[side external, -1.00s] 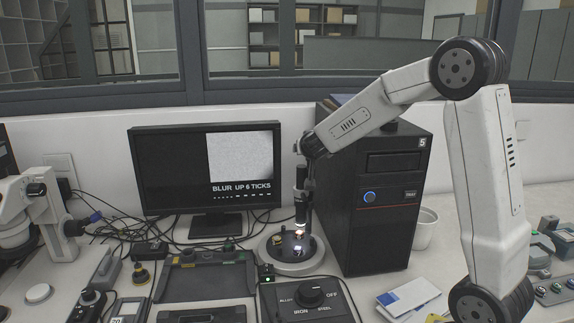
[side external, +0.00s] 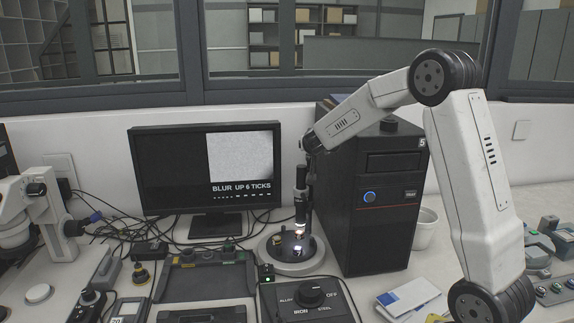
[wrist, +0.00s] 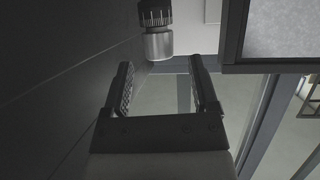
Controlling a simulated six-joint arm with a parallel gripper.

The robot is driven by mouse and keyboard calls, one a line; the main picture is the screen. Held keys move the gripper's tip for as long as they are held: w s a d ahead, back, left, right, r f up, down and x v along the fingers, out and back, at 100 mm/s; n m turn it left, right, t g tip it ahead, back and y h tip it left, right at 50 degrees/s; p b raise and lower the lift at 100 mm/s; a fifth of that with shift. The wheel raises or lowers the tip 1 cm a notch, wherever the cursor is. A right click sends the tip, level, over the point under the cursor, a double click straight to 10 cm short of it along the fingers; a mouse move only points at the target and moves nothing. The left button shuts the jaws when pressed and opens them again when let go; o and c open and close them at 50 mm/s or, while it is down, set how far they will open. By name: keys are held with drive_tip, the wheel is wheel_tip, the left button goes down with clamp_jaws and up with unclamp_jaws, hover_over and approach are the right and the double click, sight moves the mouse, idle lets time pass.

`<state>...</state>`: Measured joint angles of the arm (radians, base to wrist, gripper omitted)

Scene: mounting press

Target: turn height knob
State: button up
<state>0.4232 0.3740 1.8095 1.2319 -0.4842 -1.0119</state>
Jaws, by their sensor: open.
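In the wrist view, a silver cylindrical knob (wrist: 158,46) with a dark, graduated ring stands just beyond my fingertips, cut off by the picture's top edge. I take it for the height knob. My gripper (wrist: 160,62) is open, its two ridged fingers apart and empty, with a small gap to the knob. In the side external view, my arm's end hangs above the dark upright column (side external: 301,178) of the instrument on its round pale base (side external: 270,262). The fingers are hard to make out there. The monitor (side external: 190,180) reads "BLUR UP 6 TICKS".
A black computer tower (side external: 375,220) stands close to the right of the column. A control box (side external: 312,293) with a dial sits in front. A grey tray (side external: 208,275) and loose cables (side external: 120,228) lie to the left. A white bin (side external: 425,230) is right of the tower.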

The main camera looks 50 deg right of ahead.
drive_tip(key=shift+x, duration=1.8)
clamp_jaws()
